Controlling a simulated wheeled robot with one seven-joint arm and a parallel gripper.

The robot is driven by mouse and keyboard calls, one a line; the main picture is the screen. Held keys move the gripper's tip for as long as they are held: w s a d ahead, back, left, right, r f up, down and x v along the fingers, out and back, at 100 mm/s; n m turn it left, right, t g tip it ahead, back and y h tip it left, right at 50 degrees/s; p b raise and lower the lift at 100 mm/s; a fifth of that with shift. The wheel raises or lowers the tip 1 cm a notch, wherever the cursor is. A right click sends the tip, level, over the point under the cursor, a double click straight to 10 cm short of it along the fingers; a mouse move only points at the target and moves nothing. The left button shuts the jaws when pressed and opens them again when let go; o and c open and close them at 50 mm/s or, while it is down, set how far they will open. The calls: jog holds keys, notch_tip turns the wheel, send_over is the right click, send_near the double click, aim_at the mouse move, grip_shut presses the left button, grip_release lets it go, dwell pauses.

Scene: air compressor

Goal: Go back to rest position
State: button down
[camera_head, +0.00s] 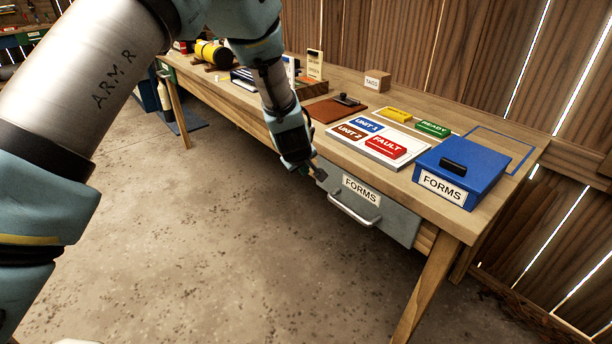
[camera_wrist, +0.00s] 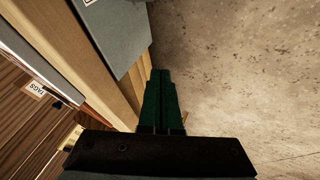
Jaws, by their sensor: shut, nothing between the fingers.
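My gripper (camera_head: 316,172) is in front of the workbench's front edge, near the left end of the grey FORMS drawer (camera_head: 372,208). In the wrist view my gripper (camera_wrist: 161,72) shows its two green fingers side by side, shut with nothing between them, over the concrete floor. The drawer front also shows in the wrist view (camera_wrist: 112,30), to the left of the fingers. The drawer has a metal handle and looks closed or nearly so. I cannot tell whether the fingertips touch it in the head view.
The wooden workbench (camera_head: 440,208) carries a blue FORMS box (camera_head: 462,170), a white board (camera_head: 358,128) with UNIT and FAULT plates, a green READY block (camera_head: 433,129), a yellow block (camera_head: 397,114), a brown clipboard (camera_head: 330,110) and a TAGS block (camera_head: 377,81). The concrete floor (camera_head: 200,240) in front is clear.

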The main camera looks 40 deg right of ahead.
jog(key=shift+v, duration=2.6)
jog(key=shift+a, duration=0.1)
jog(key=w+a+r+y, duration=0.1)
jog(key=w+a+r, duration=0.25)
jog(key=a, duration=0.45)
jog(key=w+a+r+y+p, duration=0.1)
jog(key=w+a+r, duration=0.1)
jog(key=w+a, duration=0.35)
jog(key=w+a+r, duration=0.2)
jog(key=w+a, duration=0.1)
jog(key=a, duration=0.6)
jog(key=s+a+r+g+y, duration=0.1)
jog(key=s+a+r, duration=0.1)
jog(key=a, duration=0.8)
jog(key=s+a+r+g+y+p, duration=0.1)
jog(key=s+a+r, duration=0.1)
jog(key=a, duration=0.8)
jog(key=s+a+r+y+p, duration=0.1)
jog(key=s+a, duration=0.3)
jog(key=a, duration=0.6)
jog(key=shift+s+a+r+n+g+y, duration=0.25)
jog(key=shift+a+r+n+g+y, duration=0.15)
jog(key=shift+r, duration=0.1)
